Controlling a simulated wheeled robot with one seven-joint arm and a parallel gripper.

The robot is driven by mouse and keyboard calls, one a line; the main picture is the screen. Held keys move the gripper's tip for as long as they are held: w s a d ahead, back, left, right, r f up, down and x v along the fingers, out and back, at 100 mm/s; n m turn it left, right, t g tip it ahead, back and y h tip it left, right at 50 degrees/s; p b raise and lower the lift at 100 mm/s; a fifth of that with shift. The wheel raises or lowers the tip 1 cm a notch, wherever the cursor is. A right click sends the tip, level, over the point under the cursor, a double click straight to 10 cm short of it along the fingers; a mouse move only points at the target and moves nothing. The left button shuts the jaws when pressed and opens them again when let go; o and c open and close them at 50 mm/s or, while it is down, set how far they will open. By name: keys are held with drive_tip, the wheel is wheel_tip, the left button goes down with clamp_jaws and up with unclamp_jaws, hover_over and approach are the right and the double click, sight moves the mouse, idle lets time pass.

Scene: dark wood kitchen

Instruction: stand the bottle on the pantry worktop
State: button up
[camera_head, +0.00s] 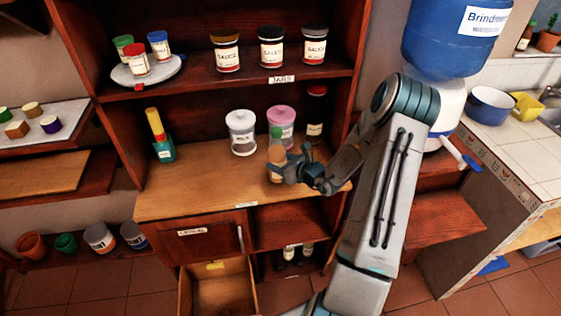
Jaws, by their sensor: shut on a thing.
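The bottle (276,152), amber with a green cap, is upright over the right part of the pantry worktop (190,196). My gripper (282,171) reaches in from the right and is shut on the bottle, low on its body. My fingers hide part of the bottle. I cannot tell whether its base touches the worktop or is slightly above it.
Behind the bottle stand a white-lidded jar (241,133), a pink-lidded jar (282,122) and a dark jar (316,115). A green bottle with a yellow top (161,140) stands at left. The worktop's front left is clear. An open drawer (218,290) juts out below.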

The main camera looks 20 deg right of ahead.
drive_tip(key=shift+f, duration=0.15)
drive_tip(key=shift+f, duration=0.15)
drive_tip(key=o, duration=1.3)
